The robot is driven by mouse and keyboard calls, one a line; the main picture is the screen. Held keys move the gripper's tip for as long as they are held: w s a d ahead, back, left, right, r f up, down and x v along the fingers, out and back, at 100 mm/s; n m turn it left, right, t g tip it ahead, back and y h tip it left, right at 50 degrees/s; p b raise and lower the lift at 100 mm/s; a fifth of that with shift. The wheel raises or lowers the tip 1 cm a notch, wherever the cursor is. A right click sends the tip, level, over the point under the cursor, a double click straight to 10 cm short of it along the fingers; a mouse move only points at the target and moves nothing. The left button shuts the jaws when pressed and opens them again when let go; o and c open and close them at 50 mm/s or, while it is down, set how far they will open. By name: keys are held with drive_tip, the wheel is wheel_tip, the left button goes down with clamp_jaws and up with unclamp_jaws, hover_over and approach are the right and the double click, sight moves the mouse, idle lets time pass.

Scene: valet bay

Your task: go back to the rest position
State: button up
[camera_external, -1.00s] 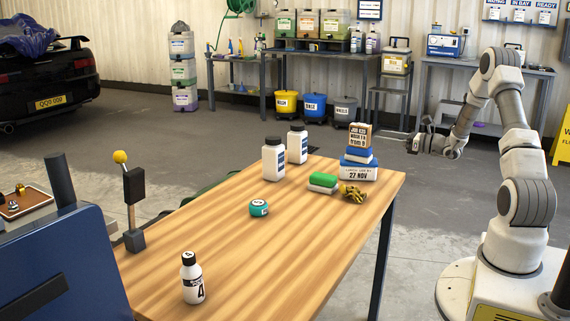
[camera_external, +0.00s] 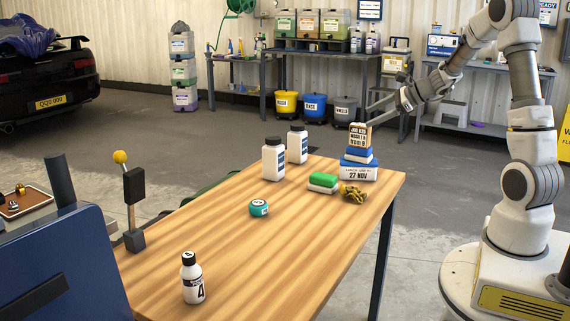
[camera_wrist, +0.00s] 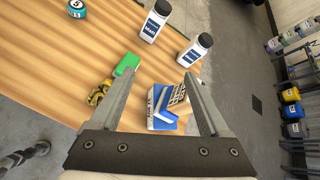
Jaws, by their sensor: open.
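My gripper (camera_external: 384,94) is raised behind the far right end of the wooden table (camera_external: 215,235), above and behind the stack of blocks. In the wrist view its two fingers (camera_wrist: 161,76) are spread apart with nothing held between them. Between and beyond the fingers, the wrist view looks down on the stack: a blue-and-white box (camera_wrist: 158,112) and a tan block with printed lettering (camera_wrist: 177,97). In the external view the tan block (camera_external: 359,137) sits on top of the stack, apart from my gripper.
Shelves and buckets (camera_external: 315,107) line the back wall. The grey floor between is clear.

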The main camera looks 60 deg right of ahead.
drive_tip(key=s+a+r+n+t+h+p, duration=0.1)
drive_tip(key=s+a+r+n+h+p, duration=0.2)
drive_tip(key=r, duration=0.9)
drive_tip(key=s+a+r+n+h+p, duration=0.1)
drive_tip(key=a+r+n+h+p, duration=0.2)
drive_tip(key=r, duration=1)
drive_tip(key=s+a+f+n+g+y+b, duration=0.1)
drive_tip(key=s+a+f+n+y+b, duration=0.15)
drive_tip(key=a+f+n, duration=0.5)
drive_tip(key=s+a+f+n+g+y+b, duration=0.15)
drive_tip(key=a+f+n+y+b, duration=0.3)
drive_tip(key=a, duration=0.65)
drive_tip(key=s+a+f+n+g+h+b, duration=0.2)
drive_tip(key=s+a+f+n+g+b, duration=0.3)
drive_tip(key=s+f+n, duration=0.8)
wheel_tip(320, 180, up, 16)
drive_tip(key=m+p, duration=0.1)
drive_tip(key=p, duration=1.5)
drive_tip(key=shift+s+a+t, duration=0.15)
drive_tip(key=shift+a+t, duration=0.2)
drive_tip(key=shift+a, duration=0.1)
